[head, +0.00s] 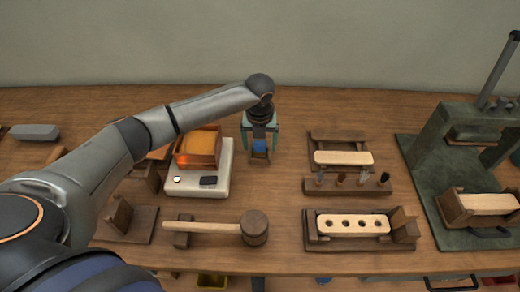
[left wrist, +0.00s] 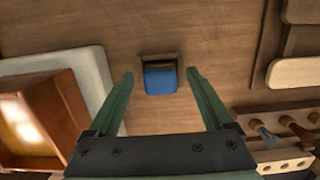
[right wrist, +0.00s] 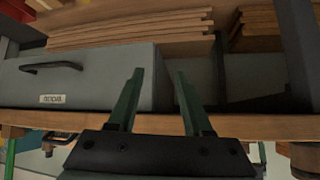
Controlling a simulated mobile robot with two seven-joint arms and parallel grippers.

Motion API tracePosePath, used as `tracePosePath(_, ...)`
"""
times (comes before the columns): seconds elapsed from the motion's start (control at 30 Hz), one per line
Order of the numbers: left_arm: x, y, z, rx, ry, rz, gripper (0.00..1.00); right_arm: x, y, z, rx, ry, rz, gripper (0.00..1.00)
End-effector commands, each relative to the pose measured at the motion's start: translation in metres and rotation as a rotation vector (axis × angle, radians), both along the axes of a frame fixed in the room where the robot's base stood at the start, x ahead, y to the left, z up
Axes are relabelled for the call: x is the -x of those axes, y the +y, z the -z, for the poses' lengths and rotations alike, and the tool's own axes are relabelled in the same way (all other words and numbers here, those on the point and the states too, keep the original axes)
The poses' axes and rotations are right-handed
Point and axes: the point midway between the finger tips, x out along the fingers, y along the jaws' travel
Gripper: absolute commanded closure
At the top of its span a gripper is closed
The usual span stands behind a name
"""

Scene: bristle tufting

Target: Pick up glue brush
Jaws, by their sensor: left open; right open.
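A small blue block-like thing (head: 260,146) in a brown wooden holder (head: 260,158) stands on the bench under my left gripper (head: 261,132). I cannot tell whether this is the glue brush or its stand. In the left wrist view the blue thing (left wrist: 160,80) lies between the spread green fingers of my left gripper (left wrist: 160,76), with clear space on both sides. The left gripper is open and empty, pointing down. My right gripper (right wrist: 157,72) is open and empty, in front of a grey drawer (right wrist: 85,82) and away from the blue thing.
A copper-coloured box (head: 198,148) on a white scale (head: 222,180) stands left of the blue thing. A mallet (head: 254,228) lies in front. A wooden rack (head: 349,187) with several upright tufts, a drilled brush block (head: 353,224) and a green press (head: 440,170) are to the right.

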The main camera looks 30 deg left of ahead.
Motion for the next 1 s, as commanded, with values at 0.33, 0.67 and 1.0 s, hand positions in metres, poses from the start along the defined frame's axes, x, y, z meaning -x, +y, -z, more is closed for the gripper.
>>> tracePosePath(0.33,-0.0007,0.0002,0.0066,-0.001,-0.001,0.001,0.18,-0.0007,0.0001,0.0001,0.0,-0.002,0.0,0.5)
tracePosePath(0.67,-0.0007,0.0002,0.0062,-0.001,-0.001,0.001,0.55,-0.0009,0.0,0.0,0.0,-0.002,0.0,0.5)
tracePosePath(1.0,-0.0008,0.0003,0.006,-0.001,-0.001,0.001,0.94,-0.001,-0.0001,-0.0002,0.0,-0.002,0.0,0.5)
